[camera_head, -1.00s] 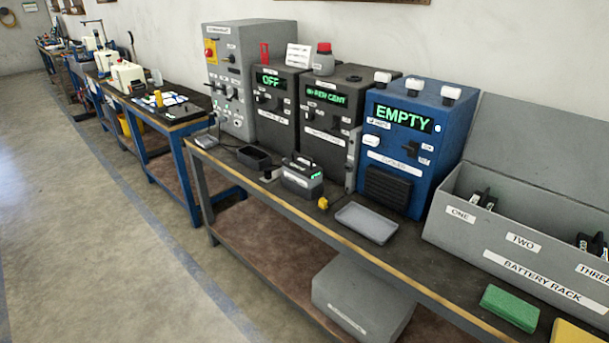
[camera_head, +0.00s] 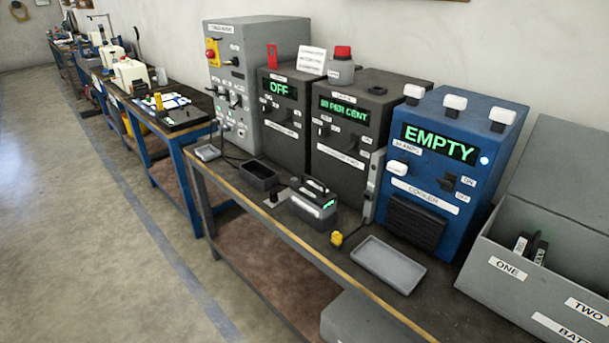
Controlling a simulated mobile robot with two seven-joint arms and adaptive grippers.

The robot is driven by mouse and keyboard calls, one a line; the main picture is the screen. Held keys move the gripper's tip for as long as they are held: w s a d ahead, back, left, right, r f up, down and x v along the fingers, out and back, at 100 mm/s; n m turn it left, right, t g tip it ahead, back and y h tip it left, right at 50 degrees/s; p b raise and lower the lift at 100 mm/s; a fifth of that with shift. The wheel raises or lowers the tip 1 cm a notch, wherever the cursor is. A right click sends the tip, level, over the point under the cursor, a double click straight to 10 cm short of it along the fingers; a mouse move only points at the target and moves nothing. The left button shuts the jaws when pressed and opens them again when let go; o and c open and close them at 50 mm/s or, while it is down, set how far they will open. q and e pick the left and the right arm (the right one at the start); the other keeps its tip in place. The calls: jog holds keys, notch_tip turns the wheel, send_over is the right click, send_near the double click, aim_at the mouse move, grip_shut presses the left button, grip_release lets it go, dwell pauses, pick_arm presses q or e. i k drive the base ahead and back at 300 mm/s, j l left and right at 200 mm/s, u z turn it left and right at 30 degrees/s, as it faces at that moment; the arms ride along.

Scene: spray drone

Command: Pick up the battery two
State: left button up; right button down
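A grey battery (camera_head: 314,203) with a black handle and a small green display stands upright on the near bench, in front of the dark charger (camera_head: 345,138) reading what looks like 80 PER CENT. I cannot read a number on it. The grey battery rack (camera_head: 505,290) is at the right edge, partly cut off. A dark battery top (camera_head: 530,247) shows inside near its ONE label. What sits behind the TWO label (camera_head: 588,309) is out of view. Neither of my grippers is in view.
A blue cooler (camera_head: 440,160) reads EMPTY. An empty grey tray (camera_head: 388,264), a yellow connector (camera_head: 337,239) and a black open box (camera_head: 259,175) lie on the bench. Another charger (camera_head: 284,115) reads OFF. Floor (camera_head: 90,230) at the left is clear.

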aim_at(311, 195)
jog(key=i, duration=0.2)
jog(key=i+j, duration=0.15)
jog(key=j, duration=0.15)
jog(key=i+j+z, duration=0.15)
jog(key=j, duration=0.15)
jog(key=i+j, duration=0.15)
jog(key=j, duration=0.15)
jog(key=i+j+z, duration=0.1)
jog(key=j, duration=0.25)
